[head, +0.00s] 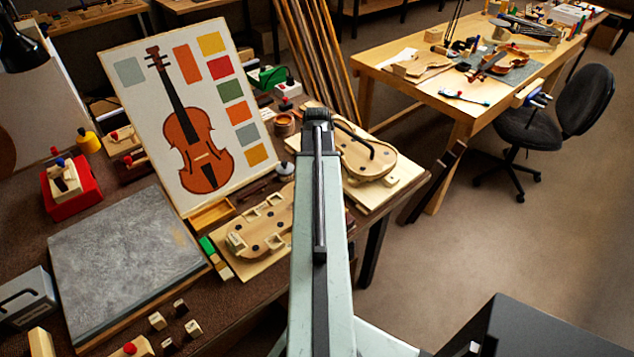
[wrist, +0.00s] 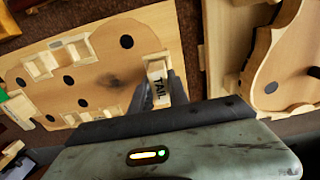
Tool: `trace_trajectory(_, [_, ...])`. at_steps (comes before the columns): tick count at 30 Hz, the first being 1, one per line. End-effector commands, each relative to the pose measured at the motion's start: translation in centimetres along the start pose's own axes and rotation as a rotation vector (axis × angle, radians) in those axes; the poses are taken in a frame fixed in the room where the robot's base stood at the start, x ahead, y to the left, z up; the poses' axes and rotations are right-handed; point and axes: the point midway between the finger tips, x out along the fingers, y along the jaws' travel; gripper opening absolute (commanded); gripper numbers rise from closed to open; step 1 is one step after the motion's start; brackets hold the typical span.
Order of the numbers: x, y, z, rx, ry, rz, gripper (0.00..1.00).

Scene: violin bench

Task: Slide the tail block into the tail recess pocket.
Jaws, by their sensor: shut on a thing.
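The tail block (wrist: 157,85) is a small pale wooden block marked "TAIL" in the wrist view. My gripper (wrist: 160,92) is shut on it, with dark fingers at its sides. The block is over the right end of a violin-shaped wooden form (wrist: 108,82), and I cannot tell whether it touches the form. The form (head: 268,222) also shows in the head view, partly behind my arm. Several recesses are cut in its edge. The tail recess pocket cannot be made out; my gripper and the block cover that end. My gripper is hidden in the head view.
A second board with a violin body (head: 365,155) lies to the right of the form. A violin chart (head: 150,110) stands behind it. A grey slab (head: 125,260) and several small blocks (head: 157,320) are at left. Another bench (head: 430,85) stands at the back right.

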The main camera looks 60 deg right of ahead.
Motion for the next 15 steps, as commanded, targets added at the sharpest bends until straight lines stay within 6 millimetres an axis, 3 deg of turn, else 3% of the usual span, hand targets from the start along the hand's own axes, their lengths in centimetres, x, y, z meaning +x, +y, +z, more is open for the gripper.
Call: trace_trajectory(15, [1.1, -0.1, 0.0, 0.001, 0.0, 0.0, 0.0])
